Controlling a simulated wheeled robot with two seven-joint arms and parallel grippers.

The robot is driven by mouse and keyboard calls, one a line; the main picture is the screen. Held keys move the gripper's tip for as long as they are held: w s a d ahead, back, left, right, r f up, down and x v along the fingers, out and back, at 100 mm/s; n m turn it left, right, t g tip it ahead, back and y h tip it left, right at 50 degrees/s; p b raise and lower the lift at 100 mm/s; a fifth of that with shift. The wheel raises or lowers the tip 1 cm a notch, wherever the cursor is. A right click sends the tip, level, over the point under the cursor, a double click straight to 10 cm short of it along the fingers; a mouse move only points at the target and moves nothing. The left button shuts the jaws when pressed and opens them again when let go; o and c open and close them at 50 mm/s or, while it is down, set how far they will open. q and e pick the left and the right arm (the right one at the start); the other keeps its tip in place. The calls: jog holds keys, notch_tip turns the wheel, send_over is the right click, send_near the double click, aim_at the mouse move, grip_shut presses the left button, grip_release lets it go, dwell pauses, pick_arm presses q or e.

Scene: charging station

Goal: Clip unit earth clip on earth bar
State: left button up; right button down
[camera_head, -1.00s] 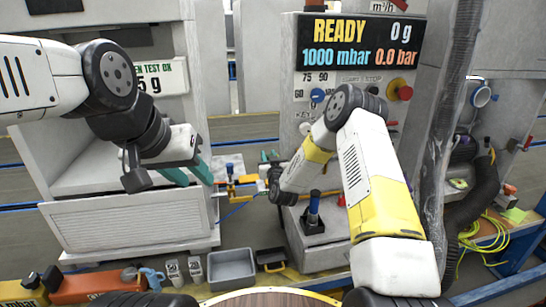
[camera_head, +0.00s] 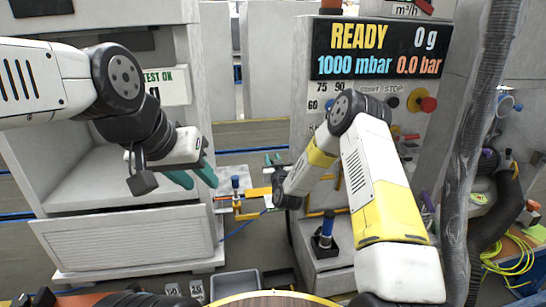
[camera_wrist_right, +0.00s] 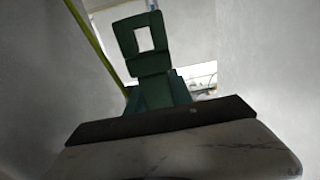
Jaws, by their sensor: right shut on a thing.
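My right gripper (camera_head: 272,159) is in the middle of the head view, its teal fingertips partly behind its own wrist. In the right wrist view its green fingers (camera_wrist_right: 147,50) are together. The thing between them is too dark and hidden to make out; it may be the unit's earth clip. A yellow-green strip (camera_wrist_right: 88,38), perhaps the earth lead, runs down beside the fingers. My left gripper (camera_head: 193,178) has its two teal fingers apart and empty, in front of the left cabinet. I cannot make out the earth bar for certain.
An orange and yellow fixture (camera_head: 255,192) with a blue-topped post stands between the cabinet (camera_head: 130,235) and the grey console (camera_head: 318,262). A blue-handled tool (camera_head: 326,232) stands on the console. A grey bin (camera_head: 235,285) is below. A ribbed hose (camera_head: 478,130) hangs at the right.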

jog(key=shift+f, duration=2.7)
jog(key=shift+f, duration=1.95)
jog(key=c, duration=1.1)
grip_release()
jog(key=shift+o, duration=0.2)
jog(key=shift+f, duration=0.1)
jog(key=s+d, duration=0.1)
jog(key=s, duration=0.6)
jog(key=shift+s+d, duration=0.3)
jog(key=shift+s, duration=0.05)
